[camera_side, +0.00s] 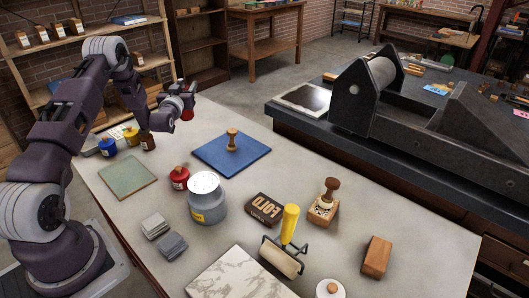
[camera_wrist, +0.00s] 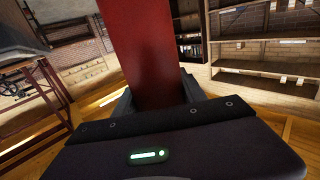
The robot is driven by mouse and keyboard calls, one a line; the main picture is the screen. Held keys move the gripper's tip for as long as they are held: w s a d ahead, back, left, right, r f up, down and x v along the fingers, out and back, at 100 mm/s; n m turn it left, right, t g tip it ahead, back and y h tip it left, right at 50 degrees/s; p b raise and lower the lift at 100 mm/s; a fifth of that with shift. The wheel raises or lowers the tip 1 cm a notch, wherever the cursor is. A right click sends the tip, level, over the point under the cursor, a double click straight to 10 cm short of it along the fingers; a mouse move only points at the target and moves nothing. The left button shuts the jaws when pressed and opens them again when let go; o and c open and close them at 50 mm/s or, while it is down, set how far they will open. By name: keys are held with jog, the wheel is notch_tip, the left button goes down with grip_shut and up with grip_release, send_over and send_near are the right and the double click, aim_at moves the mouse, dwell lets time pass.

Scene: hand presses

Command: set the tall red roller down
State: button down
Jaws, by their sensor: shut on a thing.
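My gripper (camera_side: 184,101) is above the back left part of the pale worktable (camera_side: 330,170). In the wrist view my gripper (camera_wrist: 152,100) is shut on the tall red roller, whose broad dark red body (camera_wrist: 145,45) stands out between the fingers. In the side view only small red parts of the roller (camera_side: 187,114) show at the fingers; the rest is hidden by my gripper. The roller is held in the air, apart from the tabletop. Its exact tilt is hard to tell.
A blue mat (camera_side: 225,160) bears a wooden-knobbed piece (camera_side: 232,140). A green mat (camera_side: 128,176), red jar (camera_side: 179,179), grey tin (camera_side: 208,205) and yellow-handled roller (camera_side: 290,225) stand nearer. A dark press (camera_side: 430,115) is at right. The tabletop right of the blue mat is clear.

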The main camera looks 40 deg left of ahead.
jog(key=w+d+r+y, duration=0.1)
jog(key=w+d+r, duration=0.1)
jog(key=w+d, duration=1.05)
jog(key=d+f+n+g, duration=0.2)
jog(key=d, duration=2.1)
notch_tip(320, 180, down, 10)
jog(key=y, duration=0.1)
jog(key=shift+s+d, duration=0.3)
jog(key=shift+s, duration=0.1)
jog(key=c, duration=0.7)
grip_release()
jog(key=shift+f, duration=0.15)
jog(key=shift+o, duration=0.2)
